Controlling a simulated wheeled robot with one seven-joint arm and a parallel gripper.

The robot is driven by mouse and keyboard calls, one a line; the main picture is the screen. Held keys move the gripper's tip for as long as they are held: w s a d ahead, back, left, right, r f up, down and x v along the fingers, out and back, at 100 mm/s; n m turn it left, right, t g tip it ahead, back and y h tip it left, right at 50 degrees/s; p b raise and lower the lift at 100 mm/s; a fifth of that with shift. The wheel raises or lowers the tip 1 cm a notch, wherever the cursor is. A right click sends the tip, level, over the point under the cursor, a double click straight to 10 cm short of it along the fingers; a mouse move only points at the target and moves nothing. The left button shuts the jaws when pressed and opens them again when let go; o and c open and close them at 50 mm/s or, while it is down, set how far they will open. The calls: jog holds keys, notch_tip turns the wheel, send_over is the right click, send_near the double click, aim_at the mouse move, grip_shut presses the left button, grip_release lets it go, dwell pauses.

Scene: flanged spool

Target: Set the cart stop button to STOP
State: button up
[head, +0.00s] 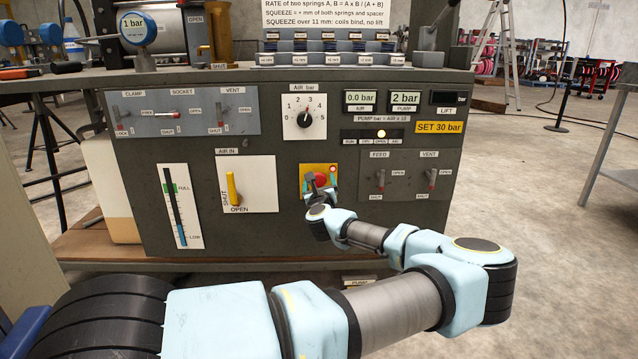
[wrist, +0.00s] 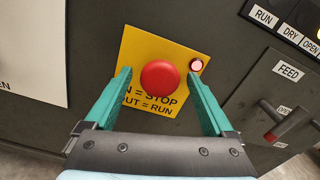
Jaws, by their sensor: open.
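The stop button is a round red mushroom head (wrist: 160,75) on a yellow plate (wrist: 135,48). The plate's partly covered text reads "= STOP" and "OUT = RUN". A small red-white lamp (wrist: 196,64) sits at the plate's upper right. In the head view the red button (head: 320,180) is partly covered by my gripper (head: 318,182). In the wrist view my gripper (wrist: 164,85) is open, with one teal finger on each side of the button. The fingers look apart from the button; their exact distance to the panel is hard to tell.
The dark panel carries a yellow AIR IN lever (head: 232,187) to the left and FEED and VENT switches (head: 381,181) to the right. An AIR bar dial (head: 305,119) is above. A lamp row (head: 378,134) shows one lit lamp. Open floor lies right of the cart.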

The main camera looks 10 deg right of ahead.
jog(key=s+a+p, duration=0.1)
jog(key=s+a, duration=0.1)
jog(key=s, duration=0.8)
jog(key=shift+s, duration=0.35)
